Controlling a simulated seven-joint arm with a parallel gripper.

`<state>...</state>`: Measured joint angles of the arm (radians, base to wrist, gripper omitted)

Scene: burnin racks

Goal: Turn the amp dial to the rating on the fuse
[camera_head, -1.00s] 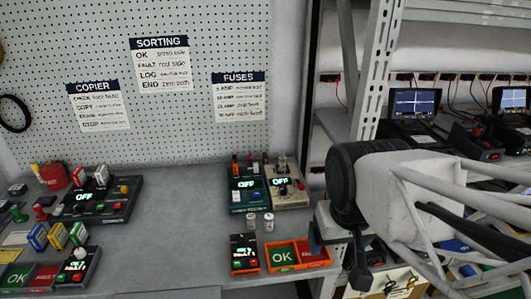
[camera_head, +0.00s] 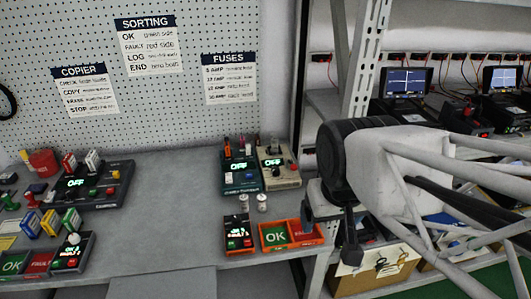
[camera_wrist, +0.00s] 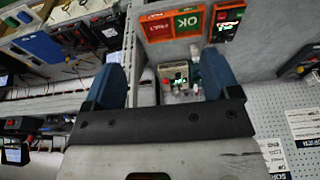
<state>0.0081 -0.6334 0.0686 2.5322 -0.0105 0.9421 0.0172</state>
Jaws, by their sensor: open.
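A beige device (camera_head: 279,166) with a lit "OFF" display and a dark knob stands at the back right of the bench. It also shows in the wrist view (camera_wrist: 177,72). The rating marks on it are too small to read. Two small pale cylinders, maybe fuses, stand in front: a left one (camera_head: 244,203) and a right one (camera_head: 262,202). Their markings are not legible. My gripper (camera_wrist: 162,75) is open and empty, its blue fingers apart. In the head view it hangs near the right end of the orange tray (camera_head: 291,245), right of the cylinders.
A dark green device (camera_head: 240,178), also reading "OFF", stands left of the beige one. A small orange-fronted box (camera_head: 238,235) with buttons is beside the tray. A FUSES sign (camera_head: 229,80) hangs on the pegboard, its small text blurred. The bench middle is clear. A metal rack post is at right.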

